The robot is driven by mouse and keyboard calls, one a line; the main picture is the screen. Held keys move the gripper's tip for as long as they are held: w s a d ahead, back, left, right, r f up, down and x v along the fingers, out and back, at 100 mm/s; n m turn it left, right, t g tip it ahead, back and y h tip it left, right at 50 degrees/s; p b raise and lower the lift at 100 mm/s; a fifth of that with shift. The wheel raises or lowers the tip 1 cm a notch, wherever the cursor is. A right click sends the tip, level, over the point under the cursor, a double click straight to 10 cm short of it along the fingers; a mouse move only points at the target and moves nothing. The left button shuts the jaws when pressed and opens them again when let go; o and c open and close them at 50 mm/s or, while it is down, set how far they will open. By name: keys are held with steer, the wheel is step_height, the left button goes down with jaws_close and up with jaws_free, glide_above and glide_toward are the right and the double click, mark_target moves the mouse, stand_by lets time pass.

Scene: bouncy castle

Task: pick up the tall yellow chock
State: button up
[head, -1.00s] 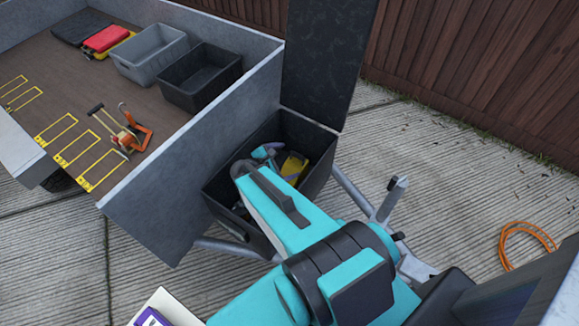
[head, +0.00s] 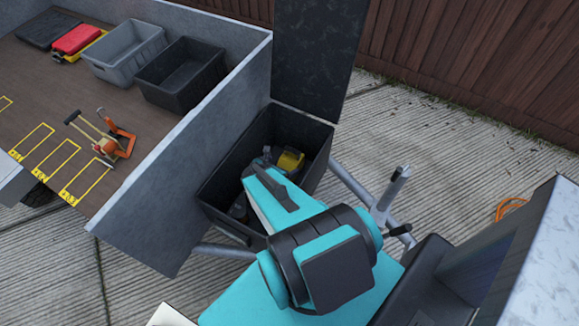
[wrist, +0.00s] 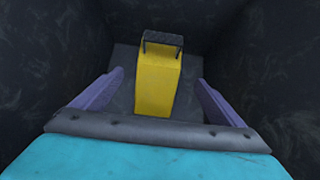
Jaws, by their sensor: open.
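The tall yellow chock (wrist: 157,85) stands in the dark box, with a dark handle-like bar across its top. In the wrist view it sits between the two purple fingers of my gripper (wrist: 157,92), with a gap on each side. My gripper is open and holds nothing. In the head view part of the yellow chock (head: 290,161) shows inside the box, beyond my arm. My arm hides much of the box's inside and the fingers there.
The dark open box (head: 225,176) has steep walls close around my gripper, and its raised lid (head: 315,55) stands behind. A trailer wall (head: 190,150) rises to the left. A jockey-wheel post (head: 393,190) stands to the right.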

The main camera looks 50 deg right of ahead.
mark_target(289, 163)
steer(key=shift+b+x, duration=1.1)
steer(key=shift+x, duration=0.4)
steer(key=shift+w+d+f+p, duration=0.1)
steer(key=shift+d+f+p, duration=0.25)
steer(key=shift+d+f, duration=0.05)
steer(key=shift+p+x, duration=0.55)
steer(key=shift+x, duration=1.7)
steer(key=shift+p+x, duration=1.1)
steer(key=shift+x, duration=0.45)
steer(key=shift+p+x, duration=0.35)
steer(key=shift+x, duration=0.7)
steer(key=shift+w, duration=0.1)
steer(key=shift+c, duration=0.4)
steer(key=c, duration=1.5)
